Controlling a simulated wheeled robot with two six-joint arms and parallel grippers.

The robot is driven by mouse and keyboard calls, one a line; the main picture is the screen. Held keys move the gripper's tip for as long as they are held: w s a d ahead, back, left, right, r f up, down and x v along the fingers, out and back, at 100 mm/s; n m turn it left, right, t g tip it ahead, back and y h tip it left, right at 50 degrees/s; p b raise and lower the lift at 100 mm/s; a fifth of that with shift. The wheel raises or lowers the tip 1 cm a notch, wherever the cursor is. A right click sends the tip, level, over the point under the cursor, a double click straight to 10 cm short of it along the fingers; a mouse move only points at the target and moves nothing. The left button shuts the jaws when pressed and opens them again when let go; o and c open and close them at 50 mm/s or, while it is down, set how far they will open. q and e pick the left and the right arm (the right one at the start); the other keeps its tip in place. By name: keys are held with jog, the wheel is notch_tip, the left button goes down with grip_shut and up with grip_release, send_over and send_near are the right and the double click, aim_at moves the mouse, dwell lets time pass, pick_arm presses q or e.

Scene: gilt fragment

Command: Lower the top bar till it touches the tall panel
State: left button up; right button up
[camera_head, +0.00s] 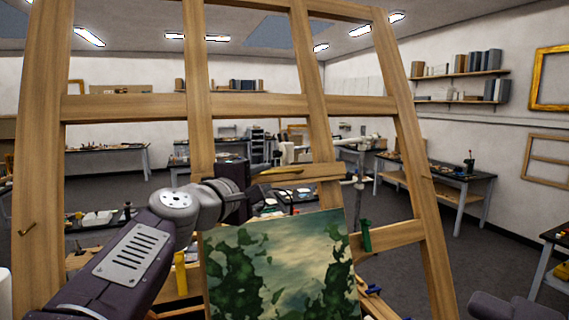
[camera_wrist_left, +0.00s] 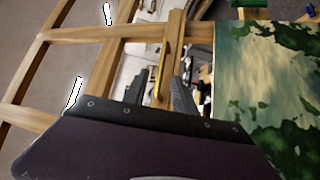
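The tall panel (camera_head: 285,268) is a green and cream landscape painting standing on the wooden easel, and it fills the right of the left wrist view (camera_wrist_left: 265,85). The top bar (camera_head: 312,171) is a short wooden crosspiece above it, with a slim golden handle (camera_head: 283,171) on its front. In the left wrist view a gap shows between the bar (camera_wrist_left: 176,35) and the panel's edge. My left gripper (camera_head: 256,187) is open at the handle. Its two dark fingers (camera_wrist_left: 162,82) lie on either side of the handle's line; contact cannot be told.
A large wooden frame (camera_head: 250,106) of posts and crossbars stands around the panel. A green knob (camera_head: 366,235) sits beside the panel's right edge. Workbenches (camera_head: 445,180) and wall shelves (camera_head: 460,74) stand farther back, with open dark floor between.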

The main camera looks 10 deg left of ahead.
aim_at(280, 172)
pick_arm(q)
jog(key=w+p, duration=0.1)
jog(key=w, duration=0.2)
jog(key=w+d+p, duration=0.1)
jog(key=w, duration=0.2)
jog(key=w+d, duration=0.1)
jog(key=w, duration=0.2)
jog(key=shift+w+d+f+p, duration=0.1)
jog(key=shift+w+f+p, duration=0.1)
jog(key=shift+f+p, duration=0.2)
jog(key=shift+s+a+r, duration=0.1)
jog(key=shift+s+a, duration=0.15)
jog(key=shift+s, duration=0.1)
jog(key=shift+d, duration=0.1)
grip_shut()
